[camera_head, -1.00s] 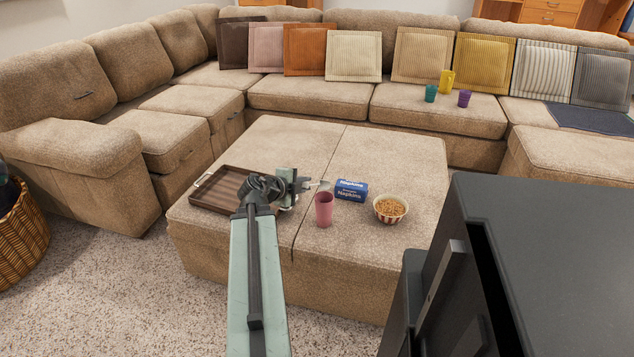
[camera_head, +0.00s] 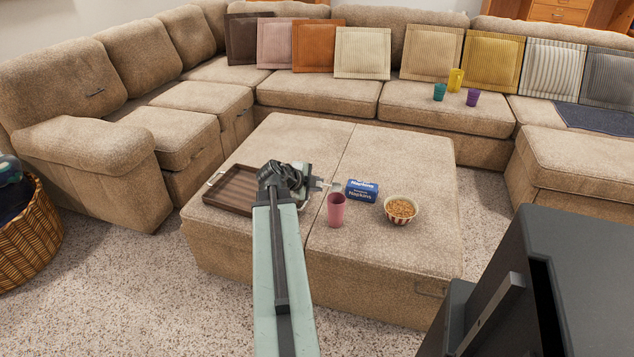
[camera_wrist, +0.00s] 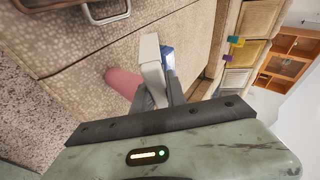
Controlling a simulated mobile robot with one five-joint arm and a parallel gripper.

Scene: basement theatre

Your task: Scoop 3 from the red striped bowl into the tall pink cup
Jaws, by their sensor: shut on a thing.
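The tall pink cup (camera_head: 336,210) stands upright on the ottoman; it also shows partly in the wrist view (camera_wrist: 123,82). The red striped bowl (camera_head: 400,214), right of the cup, holds a heap of small golden-brown pieces (camera_head: 401,207). My gripper (camera_head: 317,183) is above the ottoman, just left of and behind the cup in the head view. In the wrist view my gripper (camera_wrist: 163,95) is shut on a pale grey-white utensil (camera_wrist: 151,55), apparently a scoop. Its small end (camera_head: 336,186) shows near the cup's rim. I cannot tell whether it holds anything.
A blue napkin box (camera_head: 361,191) stands between cup and bowl, slightly behind. A brown tray (camera_head: 232,188) with metal handles lies left of my gripper. Teal, yellow and purple cups (camera_head: 455,80) stand on the sofa. A dark cabinet-like block (camera_head: 570,270) is at the right front.

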